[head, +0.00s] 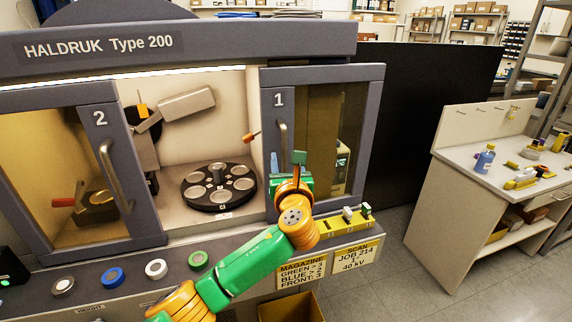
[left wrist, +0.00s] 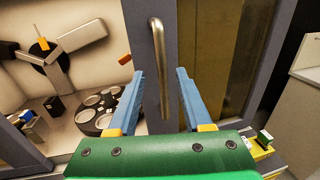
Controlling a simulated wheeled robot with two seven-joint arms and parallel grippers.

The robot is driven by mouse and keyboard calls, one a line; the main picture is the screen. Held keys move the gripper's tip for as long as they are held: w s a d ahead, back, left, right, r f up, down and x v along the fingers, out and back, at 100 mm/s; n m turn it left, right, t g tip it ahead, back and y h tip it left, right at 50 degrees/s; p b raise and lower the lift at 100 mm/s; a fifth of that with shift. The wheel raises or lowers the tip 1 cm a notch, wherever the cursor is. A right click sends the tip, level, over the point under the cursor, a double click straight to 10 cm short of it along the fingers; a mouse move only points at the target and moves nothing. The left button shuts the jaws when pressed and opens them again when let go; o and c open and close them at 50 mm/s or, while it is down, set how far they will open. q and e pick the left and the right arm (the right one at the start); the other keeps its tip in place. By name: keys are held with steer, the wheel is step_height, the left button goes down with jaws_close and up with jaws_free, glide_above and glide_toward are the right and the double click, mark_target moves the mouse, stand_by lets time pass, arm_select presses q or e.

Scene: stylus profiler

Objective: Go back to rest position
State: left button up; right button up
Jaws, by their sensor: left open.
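My left gripper (head: 276,166) is in front of door 1 (head: 371,130), with my green and orange arm coming up from the lower left. In the left wrist view its two blue fingers (left wrist: 157,80) are spread apart with nothing held. The metal handle (left wrist: 158,60) of door 1 shows between and beyond the fingertips; I cannot tell how far apart they are. In the head view part of the handle (head: 283,136) shows just above the gripper. My right gripper is in neither view.
Door 2 (head: 155,220) stands at the left of the machine, whose chamber holds a black round disc (head: 219,187).

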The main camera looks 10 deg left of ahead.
arm_select(q)
steer(key=shift+s+d, duration=0.25)
steer(key=shift+s, duration=0.35)
